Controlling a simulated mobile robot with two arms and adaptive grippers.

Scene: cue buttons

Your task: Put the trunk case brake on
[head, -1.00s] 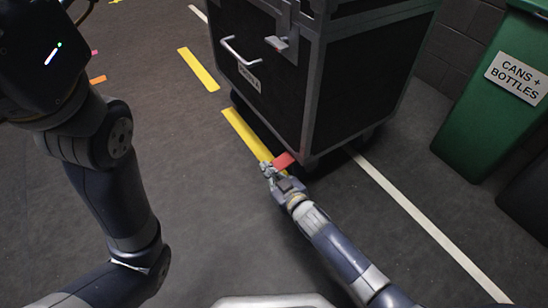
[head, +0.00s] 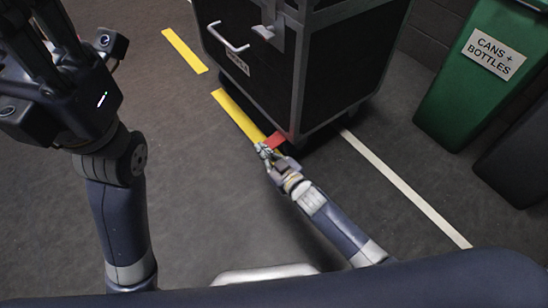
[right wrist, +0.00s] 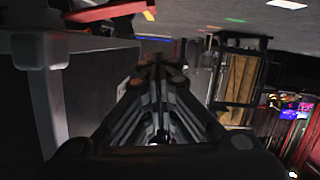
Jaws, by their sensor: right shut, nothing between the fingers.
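The black trunk case (head: 345,75) with grey metal edges stands on the floor at the top middle of the head view. Its red brake pedal (head: 276,140) sticks out low at the near corner. My right gripper (head: 263,149) is shut and empty beside the red pedal; I cannot tell if they touch. In the right wrist view the shut fingers (right wrist: 160,68) point ahead, with a red piece (right wrist: 105,12) at the top left that looks like the pedal. My left gripper is at the top left of the head view, its fingers cut off by the edge.
A green bin (head: 480,75) labelled "CANS + BOTTLES" and a dark bin (head: 520,160) stand at the right. Yellow floor strips (head: 238,115) and a white line (head: 400,185) mark the floor. The floor left of the case is clear.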

